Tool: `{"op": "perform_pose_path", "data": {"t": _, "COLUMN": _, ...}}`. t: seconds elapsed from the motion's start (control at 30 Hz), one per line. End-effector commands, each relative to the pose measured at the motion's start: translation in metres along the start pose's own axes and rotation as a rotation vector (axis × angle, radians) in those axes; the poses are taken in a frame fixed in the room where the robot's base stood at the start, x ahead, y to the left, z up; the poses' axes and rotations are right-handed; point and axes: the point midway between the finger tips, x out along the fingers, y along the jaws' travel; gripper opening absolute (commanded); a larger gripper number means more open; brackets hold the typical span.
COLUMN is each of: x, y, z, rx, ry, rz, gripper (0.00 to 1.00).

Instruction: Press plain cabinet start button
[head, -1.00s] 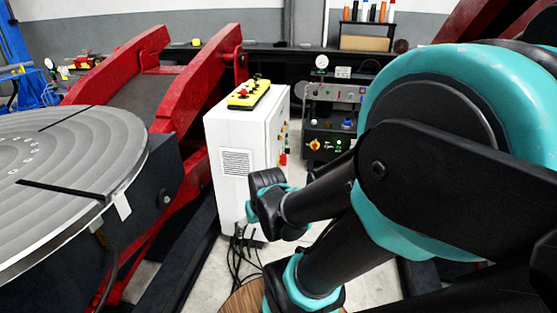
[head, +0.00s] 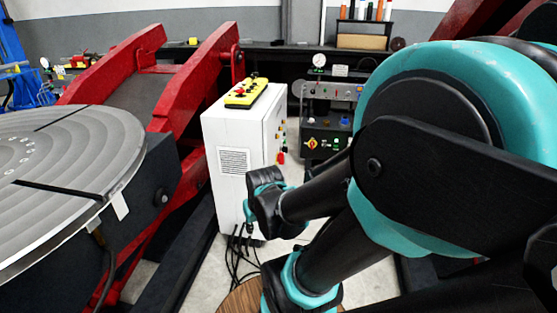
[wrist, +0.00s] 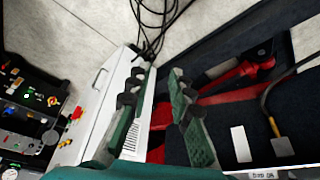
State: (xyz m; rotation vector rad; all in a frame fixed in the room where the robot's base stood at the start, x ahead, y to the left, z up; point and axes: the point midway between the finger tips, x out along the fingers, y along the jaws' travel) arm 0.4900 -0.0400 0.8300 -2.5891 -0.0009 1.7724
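The plain white cabinet (head: 232,190) stands upright in the middle of the head view, with a vent on its front. Small coloured controls (head: 281,134) and a red one (head: 281,157) sit on its right side; I cannot tell which is the start button. In the wrist view the cabinet (wrist: 100,112) runs slantwise left of and behind my gripper, with red controls (wrist: 78,112) near its left edge. My gripper (wrist: 158,80) is open and empty, its green-padded fingers apart. In the head view my wrist is in front of the cabinet's lower right and the fingers are hard to make out.
A yellow control box (head: 246,93) lies on the cabinet. A black control panel (head: 327,135) stands behind it to the right. The round positioner table (head: 70,150) and red frame (head: 205,80) are on the left. Black cables (head: 237,262) hang below the cabinet.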

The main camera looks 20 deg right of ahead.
Motion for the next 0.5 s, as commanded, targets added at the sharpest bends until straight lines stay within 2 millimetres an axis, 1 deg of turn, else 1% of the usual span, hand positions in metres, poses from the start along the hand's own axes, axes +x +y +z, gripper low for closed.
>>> {"op": "perform_pose_path", "data": {"t": 0.03, "x": 0.0000, "y": 0.0000, "z": 0.0000, "rx": 0.000, "ry": 0.000, "rz": 0.000, "gripper": 0.11}}
{"op": "perform_pose_path", "data": {"t": 0.1, "x": 0.0000, "y": 0.0000, "z": 0.0000, "rx": 0.000, "ry": 0.000, "rz": 0.000, "gripper": 0.03}}
{"op": "perform_pose_path", "data": {"t": 0.13, "x": 0.0000, "y": 0.0000, "z": 0.0000, "rx": 0.000, "ry": 0.000, "rz": 0.000, "gripper": 0.00}}
{"op": "perform_pose_path", "data": {"t": 0.5, "x": 0.0000, "y": 0.0000, "z": 0.0000, "rx": 0.000, "ry": 0.000, "rz": 0.000, "gripper": 0.00}}
